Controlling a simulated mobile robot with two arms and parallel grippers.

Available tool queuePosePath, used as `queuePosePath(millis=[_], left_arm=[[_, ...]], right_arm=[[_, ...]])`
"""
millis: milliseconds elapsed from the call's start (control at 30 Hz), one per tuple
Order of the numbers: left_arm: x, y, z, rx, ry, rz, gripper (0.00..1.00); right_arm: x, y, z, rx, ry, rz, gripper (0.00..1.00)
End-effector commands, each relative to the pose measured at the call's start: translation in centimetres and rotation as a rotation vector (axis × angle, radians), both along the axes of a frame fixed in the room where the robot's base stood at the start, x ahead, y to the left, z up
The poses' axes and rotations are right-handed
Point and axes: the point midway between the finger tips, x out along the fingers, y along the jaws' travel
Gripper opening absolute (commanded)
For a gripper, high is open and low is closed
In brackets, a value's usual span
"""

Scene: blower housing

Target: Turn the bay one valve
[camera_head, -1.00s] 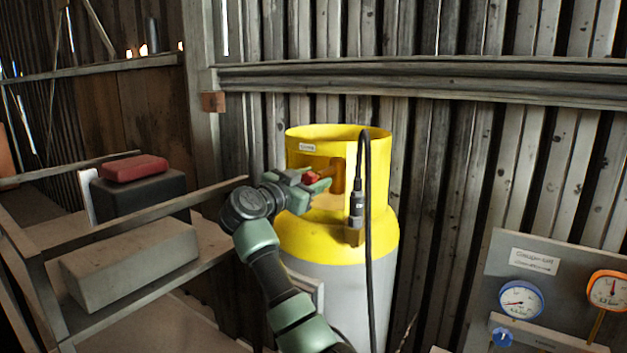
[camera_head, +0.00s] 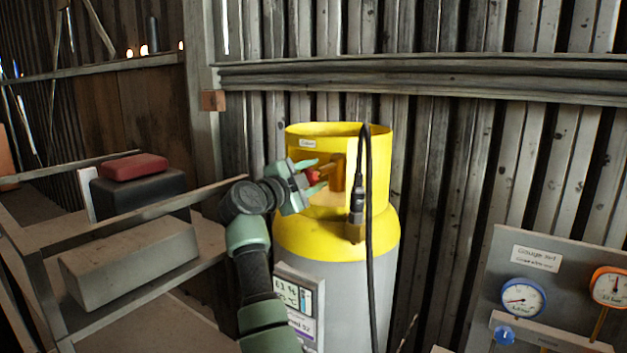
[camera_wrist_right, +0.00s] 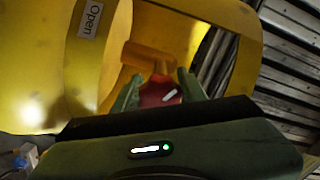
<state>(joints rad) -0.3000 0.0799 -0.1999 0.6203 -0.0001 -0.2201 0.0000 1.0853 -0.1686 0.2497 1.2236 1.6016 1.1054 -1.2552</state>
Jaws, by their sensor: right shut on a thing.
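The bay one valve is on a grey cylinder with a yellow top and collar (camera_head: 337,245). Its red handle (camera_head: 313,176) sits in front of a brass-coloured valve body (camera_head: 337,172) inside the collar's opening. My right gripper (camera_head: 314,175) reaches in from the left at the opening, its fingers on either side of the red handle. In the right wrist view the red handle (camera_wrist_right: 158,92) shows between the green fingertips (camera_wrist_right: 160,90), with a white mark on it. The gripper is shut on the handle. A label reading "Open" (camera_wrist_right: 90,20) is on the collar. My left gripper is not in view.
A black hose (camera_head: 368,240) hangs down in front of the cylinder. A shelf (camera_head: 215,240) at left holds a grey block (camera_head: 130,262) and a black case with a red top (camera_head: 135,167). A gauge panel (camera_head: 515,290) stands at right. A plank wall is behind.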

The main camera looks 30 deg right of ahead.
Motion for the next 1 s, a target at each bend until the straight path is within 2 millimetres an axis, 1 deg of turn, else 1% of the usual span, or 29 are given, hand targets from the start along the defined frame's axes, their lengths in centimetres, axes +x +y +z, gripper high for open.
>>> queuePosePath(millis=[33, 700, 1000], left_arm=[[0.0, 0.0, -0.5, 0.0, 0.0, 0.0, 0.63], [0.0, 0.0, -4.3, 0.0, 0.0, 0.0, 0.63], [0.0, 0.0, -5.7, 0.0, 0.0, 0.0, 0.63]], right_arm=[[0.0, 0.1, -0.3, 0.021, -0.041, 0.002, 0.01], [0.0, 0.1, -0.4, 0.263, -0.625, -0.001, 0.01], [0.0, 0.0, -0.4, 0.352, -0.838, -0.003, 0.01]])
